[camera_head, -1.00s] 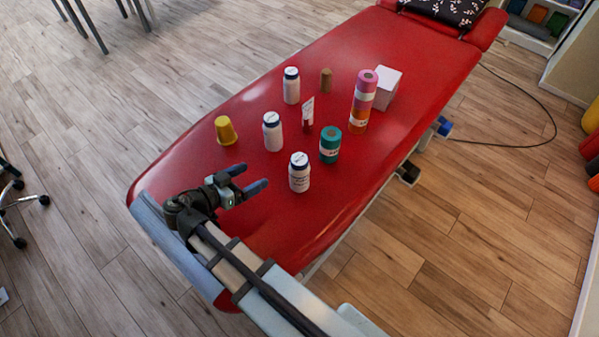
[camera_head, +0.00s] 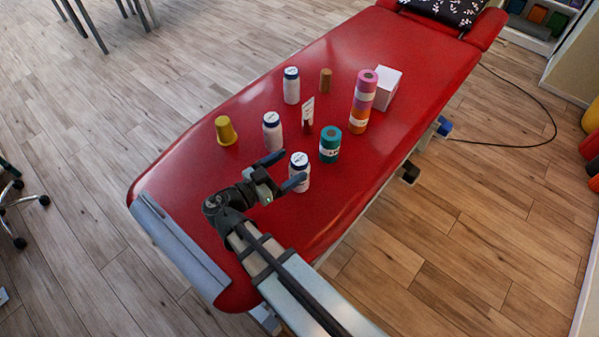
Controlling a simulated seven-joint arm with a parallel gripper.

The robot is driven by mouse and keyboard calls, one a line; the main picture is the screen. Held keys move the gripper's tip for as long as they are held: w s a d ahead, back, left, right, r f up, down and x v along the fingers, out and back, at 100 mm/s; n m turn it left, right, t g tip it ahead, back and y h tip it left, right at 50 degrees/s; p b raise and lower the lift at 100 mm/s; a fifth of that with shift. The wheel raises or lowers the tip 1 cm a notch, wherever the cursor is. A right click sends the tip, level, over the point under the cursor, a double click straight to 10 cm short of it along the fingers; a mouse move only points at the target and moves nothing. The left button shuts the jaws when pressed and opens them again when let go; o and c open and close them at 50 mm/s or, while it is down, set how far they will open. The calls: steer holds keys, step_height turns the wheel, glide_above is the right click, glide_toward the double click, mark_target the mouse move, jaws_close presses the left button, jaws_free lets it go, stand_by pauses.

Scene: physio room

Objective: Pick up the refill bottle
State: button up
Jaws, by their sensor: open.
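Three similar white bottles with dark blue lids stand upright on the red treatment table (camera_head: 200,200). One is nearest my arm (camera_head: 300,165), one is in the middle (camera_head: 272,133), and one is farther back (camera_head: 291,86). Their labels are too small to read, so I cannot tell which one is the refill bottle. My gripper (camera_head: 284,171) is open and empty. Its fingertips point at the nearest bottle, and the right finger overlaps that bottle's lower part in the picture. I cannot tell whether they touch.
A teal roll (camera_head: 330,146) stands close to the right of the nearest bottle. Behind are a small red-and-white tube (camera_head: 307,117), a pink-orange stack (camera_head: 363,100), a white box (camera_head: 387,88), a brown cylinder (camera_head: 325,80) and a yellow cup (camera_head: 226,131). The table's near left is clear.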

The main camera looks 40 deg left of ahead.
mark_target(305, 159)
steer(key=shift+w+d+f, duration=0.1)
steer(key=shift+w+d, duration=0.15)
steer(key=shift+w, duration=0.7)
steer(key=shift+w+d+f, duration=0.1)
steer(key=shift+w+d, duration=0.15)
steer(key=shift+w, duration=0.75)
steer(key=shift+w+d+f, duration=0.1)
steer(key=shift+w+d, duration=0.15)
steer(key=shift+w, duration=0.7)
jaws_close()
